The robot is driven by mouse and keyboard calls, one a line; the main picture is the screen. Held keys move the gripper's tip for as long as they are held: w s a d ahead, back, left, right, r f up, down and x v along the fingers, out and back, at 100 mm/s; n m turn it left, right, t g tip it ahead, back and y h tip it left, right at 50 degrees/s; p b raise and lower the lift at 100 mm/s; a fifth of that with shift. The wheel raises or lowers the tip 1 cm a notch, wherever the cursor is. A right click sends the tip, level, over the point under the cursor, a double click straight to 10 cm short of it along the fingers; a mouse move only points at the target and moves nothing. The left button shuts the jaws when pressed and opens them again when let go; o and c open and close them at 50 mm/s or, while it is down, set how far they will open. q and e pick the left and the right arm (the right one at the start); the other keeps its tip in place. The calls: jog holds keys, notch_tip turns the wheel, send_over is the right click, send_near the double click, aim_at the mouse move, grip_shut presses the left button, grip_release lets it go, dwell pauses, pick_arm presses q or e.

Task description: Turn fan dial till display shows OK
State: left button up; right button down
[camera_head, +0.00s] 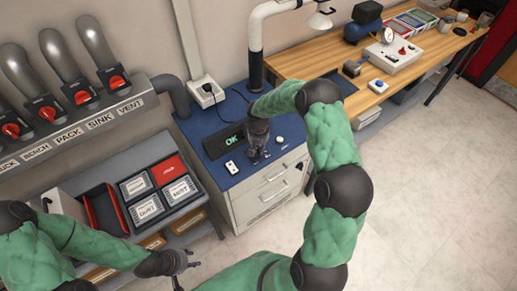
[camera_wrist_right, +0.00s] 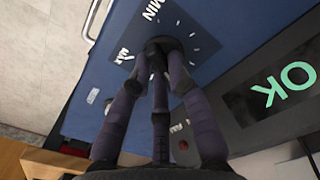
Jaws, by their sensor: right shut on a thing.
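The fan dial (camera_wrist_right: 162,42) is a dark knob on a plate with white tick marks and a MIN label, on the blue cabinet top. My right gripper (camera_head: 257,152) points down over it, and in the right wrist view its fingers (camera_wrist_right: 158,62) are shut around the dial. In the head view the gripper hides the dial. The dark display (camera_head: 226,141) beside the gripper shows OK in green; the letters also show in the right wrist view (camera_wrist_right: 284,87). My left gripper (camera_head: 185,270) is empty at the lower left, with its fingers apart.
A white switch plate (camera_head: 231,167) and a round white knob (camera_head: 280,140) sit on the cabinet top. Labelled trays (camera_head: 148,207) stand to the left, below pipes with red valves (camera_head: 80,96). A wooden bench (camera_head: 300,64) with equipment is behind; the floor at right is clear.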

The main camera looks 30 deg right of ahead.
jog(key=n, duration=0.6)
jog(key=shift+w+n, duration=0.15)
jog(key=shift+n, duration=0.25)
dwell(0.4)
jog(key=c, duration=1.2)
grip_release()
notch_tip(320, 180, up, 12)
